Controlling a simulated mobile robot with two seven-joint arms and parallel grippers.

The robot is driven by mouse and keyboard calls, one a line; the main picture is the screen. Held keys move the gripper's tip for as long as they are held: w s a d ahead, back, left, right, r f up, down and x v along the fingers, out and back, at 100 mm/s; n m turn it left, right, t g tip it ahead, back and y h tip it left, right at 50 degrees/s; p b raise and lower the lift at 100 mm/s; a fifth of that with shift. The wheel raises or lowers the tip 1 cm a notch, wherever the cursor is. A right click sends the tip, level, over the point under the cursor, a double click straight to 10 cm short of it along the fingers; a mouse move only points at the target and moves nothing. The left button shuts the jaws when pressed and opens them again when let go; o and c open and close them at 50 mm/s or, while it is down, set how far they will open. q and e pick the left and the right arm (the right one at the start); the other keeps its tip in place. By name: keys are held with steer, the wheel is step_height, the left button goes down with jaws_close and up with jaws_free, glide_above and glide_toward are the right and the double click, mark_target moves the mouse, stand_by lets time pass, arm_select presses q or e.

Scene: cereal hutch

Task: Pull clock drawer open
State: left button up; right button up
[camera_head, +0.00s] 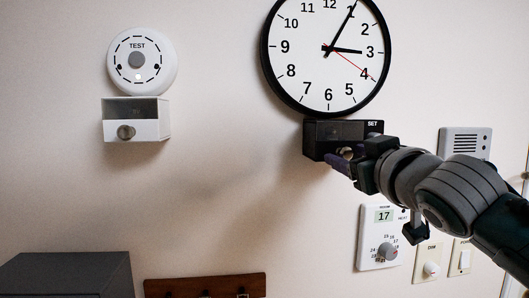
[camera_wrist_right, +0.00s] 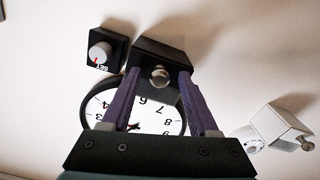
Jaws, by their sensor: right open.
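The clock drawer (camera_head: 322,131) is a small black box on the wall just under the round black-rimmed clock (camera_head: 310,85). It looks shut, and it also shows in the right wrist view (camera_wrist_right: 165,54). Its round metal knob (camera_wrist_right: 159,75) faces me. My right gripper (camera_head: 343,157) is at the drawer front. In the right wrist view its two purple fingers (camera_wrist_right: 158,80) are spread, one on each side of the knob, with gaps visible. Whether the fingertips reach past the knob cannot be told. My left gripper is not in view.
A black SET panel with a dial (camera_wrist_right: 100,52) sits beside the drawer. A smoke alarm (camera_head: 142,60) with a white drawer (camera_head: 152,118) is at left. A thermostat (camera_head: 378,237), switches (camera_head: 430,262) and a grey speaker (camera_head: 465,142) are near my right arm. A hook rack (camera_head: 205,286) is below.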

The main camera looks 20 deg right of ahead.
steer(key=shift+c, duration=0.3)
jaws_close()
stand_by(1.1)
